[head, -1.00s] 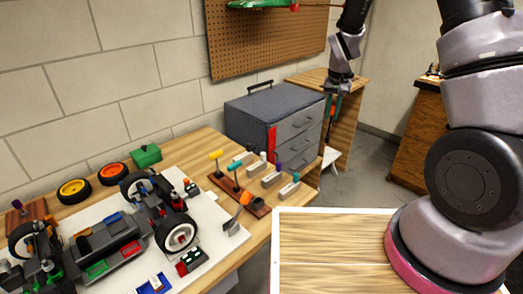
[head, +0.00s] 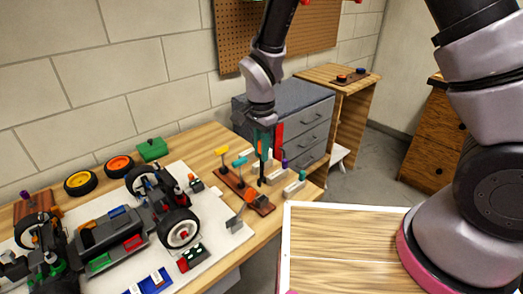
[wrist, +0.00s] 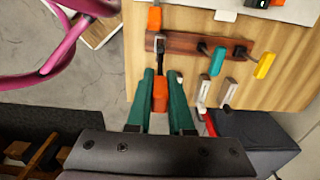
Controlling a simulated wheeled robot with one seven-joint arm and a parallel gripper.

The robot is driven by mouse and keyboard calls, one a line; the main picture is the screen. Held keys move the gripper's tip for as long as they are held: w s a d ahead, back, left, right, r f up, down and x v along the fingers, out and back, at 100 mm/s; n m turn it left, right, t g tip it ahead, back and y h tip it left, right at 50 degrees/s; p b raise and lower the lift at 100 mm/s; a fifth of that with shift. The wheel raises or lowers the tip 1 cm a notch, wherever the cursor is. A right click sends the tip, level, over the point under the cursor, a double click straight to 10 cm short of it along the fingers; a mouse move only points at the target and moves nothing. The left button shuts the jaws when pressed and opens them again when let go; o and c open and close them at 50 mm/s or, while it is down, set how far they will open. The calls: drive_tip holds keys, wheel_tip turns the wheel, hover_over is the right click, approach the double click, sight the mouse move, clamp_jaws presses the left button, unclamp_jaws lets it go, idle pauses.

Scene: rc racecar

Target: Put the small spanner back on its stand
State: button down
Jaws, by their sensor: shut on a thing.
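My gripper (wrist: 159,76) has green fingers shut on the small spanner (wrist: 160,93), whose orange handle sits between them. In the wrist view its dark metal end points toward the brown wooden stand (wrist: 185,43). In the head view my gripper (head: 263,148) is above the worktable over the stand (head: 264,210), with the spanner partly hidden by the fingers. The stand holds a teal-handled tool (wrist: 217,61) and a yellow-handled tool (wrist: 265,65). Another orange-handled piece (wrist: 155,18) is at the stand's left end in the wrist view. Whether the spanner touches the stand is unclear.
Small pale blocks with coloured tops (head: 295,188) stand beside the stand. A partly built car (head: 110,240) lies on a white board to the left. A grey drawer cabinet (head: 300,110) is close behind my gripper. A wood-topped surface (head: 340,245) in front is clear.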

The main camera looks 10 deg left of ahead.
sight(261, 178)
drive_tip(key=shift+f, duration=4.55)
drive_tip(key=c, duration=0.7)
unclamp_jaws()
drive_tip(key=shift+c, duration=0.2)
wheel_tip(261, 178, up, 10)
drive_tip(key=shift+a, duration=0.1)
drive_tip(key=shift+r, duration=0.4)
